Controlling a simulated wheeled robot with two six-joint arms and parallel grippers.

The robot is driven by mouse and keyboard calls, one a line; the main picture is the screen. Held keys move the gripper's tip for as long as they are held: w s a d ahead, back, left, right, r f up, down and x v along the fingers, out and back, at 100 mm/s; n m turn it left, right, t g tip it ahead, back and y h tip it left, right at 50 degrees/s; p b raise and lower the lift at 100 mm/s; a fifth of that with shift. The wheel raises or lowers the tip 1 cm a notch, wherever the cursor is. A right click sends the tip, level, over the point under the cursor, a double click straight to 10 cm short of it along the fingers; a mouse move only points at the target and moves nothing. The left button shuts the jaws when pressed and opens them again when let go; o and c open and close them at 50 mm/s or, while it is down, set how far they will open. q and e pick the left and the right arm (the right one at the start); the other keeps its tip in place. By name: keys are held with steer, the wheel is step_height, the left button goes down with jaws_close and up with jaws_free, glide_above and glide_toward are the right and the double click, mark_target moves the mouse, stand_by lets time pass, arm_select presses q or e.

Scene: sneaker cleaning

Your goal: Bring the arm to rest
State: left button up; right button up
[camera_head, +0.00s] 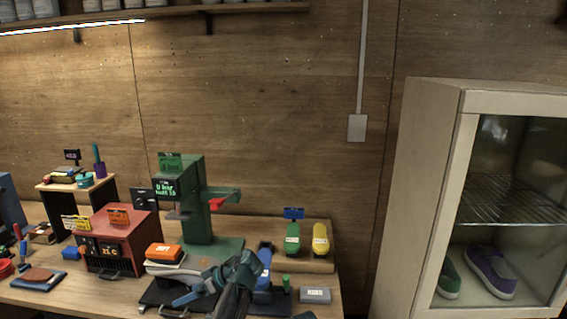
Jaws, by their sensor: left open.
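My left gripper (197,288) is low in the head view, over the front of the workbench, with its dark arm rising from the bottom edge. Its blue-grey fingers point left and are apart, with nothing visible between them. It is in front of the base of a green press-like machine (196,215). From this view I cannot tell whether it touches the dark items behind it. My right gripper is not in view.
At right, a glass-fronted cabinet (420,190) holds a purple sneaker (490,272) and a green one (448,280).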

arm_select(q)
steer(key=s+d+f+m+h, duration=0.4)
steer(key=s+d+m, duration=0.4)
steer(key=s+d, duration=0.2)
steer(key=s+d+f+m+g+h, duration=0.1)
steer(key=s+d+f+m+h, duration=0.4)
steer(key=s+d+m, duration=0.3)
steer(key=s+d, duration=0.3)
steer(key=s, duration=0.1)
steer(key=shift+m+g+h, duration=0.3)
